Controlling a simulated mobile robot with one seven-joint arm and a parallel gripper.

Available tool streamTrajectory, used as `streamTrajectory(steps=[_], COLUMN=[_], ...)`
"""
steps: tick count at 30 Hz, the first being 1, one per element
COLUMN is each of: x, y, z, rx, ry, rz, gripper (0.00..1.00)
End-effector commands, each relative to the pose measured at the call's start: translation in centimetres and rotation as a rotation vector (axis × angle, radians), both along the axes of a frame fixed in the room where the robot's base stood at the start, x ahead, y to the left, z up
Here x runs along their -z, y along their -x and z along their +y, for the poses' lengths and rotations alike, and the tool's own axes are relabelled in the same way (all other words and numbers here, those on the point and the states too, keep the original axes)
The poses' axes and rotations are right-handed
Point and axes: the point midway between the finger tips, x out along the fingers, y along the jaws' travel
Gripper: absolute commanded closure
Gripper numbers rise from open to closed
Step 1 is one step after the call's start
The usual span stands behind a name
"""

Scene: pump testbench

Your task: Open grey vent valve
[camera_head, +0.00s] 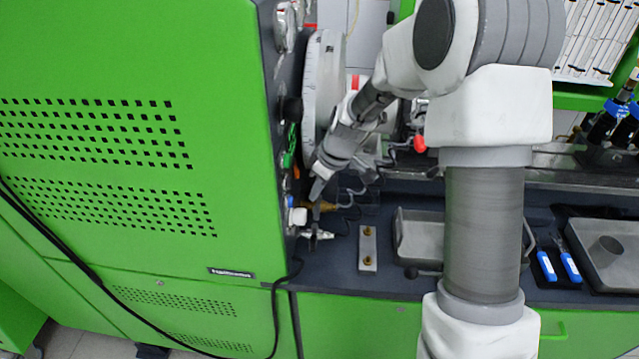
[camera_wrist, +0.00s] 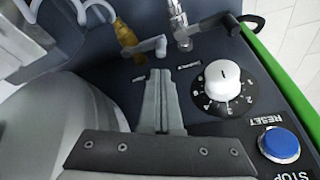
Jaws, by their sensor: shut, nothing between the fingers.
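My gripper (camera_wrist: 160,76) is shut and empty, its fingertips together above the dark panel in the wrist view. Just beyond the tips is a grey lever (camera_wrist: 146,48) on a brass-coloured fitting (camera_wrist: 124,33). I cannot tell for certain which of the two is the grey vent valve. The tips look close to the first lever; contact cannot be confirmed. In the head view my gripper (camera_head: 318,190) points down beside the green cabinet, with a silver fitting (camera_head: 317,233) below it.
A white rotary knob (camera_wrist: 222,78) and a blue reset button (camera_wrist: 279,144) sit right of my gripper. A large grey round housing (camera_head: 324,85) stands by the green cabinet (camera_head: 130,130). A metal tray (camera_head: 420,238) and a small plate (camera_head: 368,248) lie on the dark bench.

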Motion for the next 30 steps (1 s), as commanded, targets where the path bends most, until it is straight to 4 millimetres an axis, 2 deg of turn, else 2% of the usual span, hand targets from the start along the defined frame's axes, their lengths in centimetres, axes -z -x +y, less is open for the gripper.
streamTrajectory(steps=[3, 10, 30], x=[2.0, 4.3, 5.0], y=[-0.4, -0.9, -1.0], z=[0.6, 1.2, 1.1], rx=[0.000, 0.001, -0.024], ry=[-0.001, 0.000, -0.001], rz=[0.003, 0.000, -0.002], gripper=[1.00, 1.00, 1.00])
